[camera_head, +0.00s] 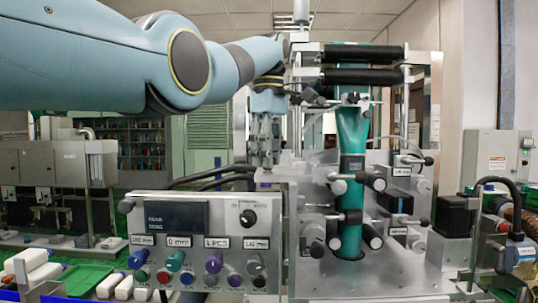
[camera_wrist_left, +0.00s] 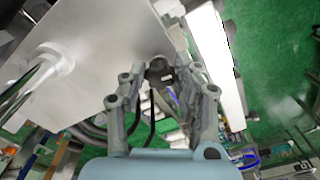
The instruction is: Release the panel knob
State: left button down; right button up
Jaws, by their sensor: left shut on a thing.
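My left gripper (camera_head: 264,160) points down above and behind the top edge of the control panel (camera_head: 222,270), beside the applicator's metal body. In the left wrist view, its two fingers stand either side of a dark panel knob (camera_wrist_left: 158,70), and the gripper is shut on it. The fingers partly hide the knob there, and in the head view I cannot make it out. A separate black knob (camera_head: 248,218) on the panel's front face is clear of the gripper. My right gripper is in neither view.
The sleeve applicator stands at right, with a green sleeve (camera_head: 352,135), black rollers (camera_head: 362,54) and several clamp knobs. Coloured buttons (camera_head: 213,262) line the panel's lower front. Dark cables (camera_head: 215,178) run behind it. A green tray (camera_head: 85,277) and white bottles lie at left.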

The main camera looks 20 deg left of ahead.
pick_arm(q)
jog(key=shift+w+a+r+n, duration=0.1)
jog(key=shift+r+n, duration=0.1)
jog(key=shift+n, duration=0.4)
jog(key=c, duration=1.3)
grip_release()
jog(key=o, duration=0.3)
jog(key=shift+f, duration=0.1)
